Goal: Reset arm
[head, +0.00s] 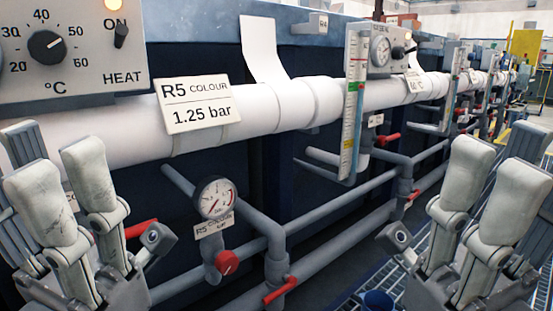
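My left gripper (56,168) is at the left edge, in front of the white pipe and below the heat control box. Its fingers point up and stand apart, with nothing between them. My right gripper (500,160) is at the right, over the walkway side, clear of the pipes. Its fingers also point up, spread and empty. Both grippers are raised at about the same height. The lower parts of both arms are cut off by the picture edges.
A white pipe (290,102) labelled R5 runs along the rack. A heat control box (70,48) has a dial and switch. A pressure gauge (215,198), red-handled valve (280,290) and level gauge (352,100) stick out. A blue bucket (378,300) stands at the bottom.

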